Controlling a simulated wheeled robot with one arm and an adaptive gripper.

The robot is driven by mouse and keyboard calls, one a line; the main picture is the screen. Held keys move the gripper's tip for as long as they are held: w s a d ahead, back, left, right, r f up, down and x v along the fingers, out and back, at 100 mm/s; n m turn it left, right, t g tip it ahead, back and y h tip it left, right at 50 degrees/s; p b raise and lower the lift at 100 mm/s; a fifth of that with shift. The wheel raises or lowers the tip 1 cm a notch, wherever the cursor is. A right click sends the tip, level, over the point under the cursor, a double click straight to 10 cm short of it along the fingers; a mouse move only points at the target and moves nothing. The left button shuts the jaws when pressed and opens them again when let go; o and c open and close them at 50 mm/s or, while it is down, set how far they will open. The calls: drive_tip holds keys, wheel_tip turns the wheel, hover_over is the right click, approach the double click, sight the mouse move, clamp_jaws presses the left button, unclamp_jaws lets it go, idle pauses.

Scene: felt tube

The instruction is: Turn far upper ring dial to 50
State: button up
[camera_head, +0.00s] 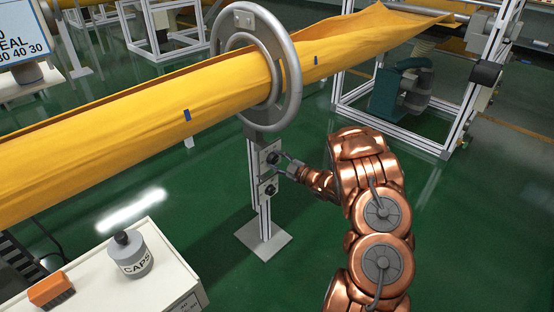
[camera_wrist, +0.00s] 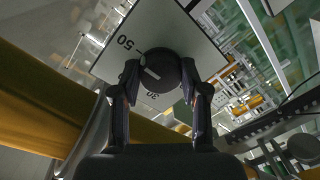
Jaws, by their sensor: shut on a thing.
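The upper dial (camera_head: 272,158) is a dark knob on a pale plate, on the post below the grey ring (camera_head: 287,85). In the wrist view the round black knob (camera_wrist: 165,68) sits on the white plate (camera_wrist: 180,25), with a short white line on its left part. The number 50 is printed up and left of the knob; another number, perhaps 30, is partly hidden below it. I cannot read exactly where the line points. My gripper (camera_head: 284,164) is at the upper dial. Its two fingers (camera_wrist: 163,75) are shut on the knob from both sides.
A second dial (camera_head: 269,190) sits just below on the same post. Yellow felt (camera_head: 120,120) runs through the ring above. A white cabinet (camera_head: 150,270) with a CAPS jar (camera_head: 130,258) and an orange block (camera_head: 50,290) stands at lower left. A sign (camera_head: 22,50) is at upper left.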

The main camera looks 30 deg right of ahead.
idle(0.4)
drive_tip(key=o, duration=1.1)
drive_tip(key=shift+o, duration=0.2)
drive_tip(key=v, duration=1.2)
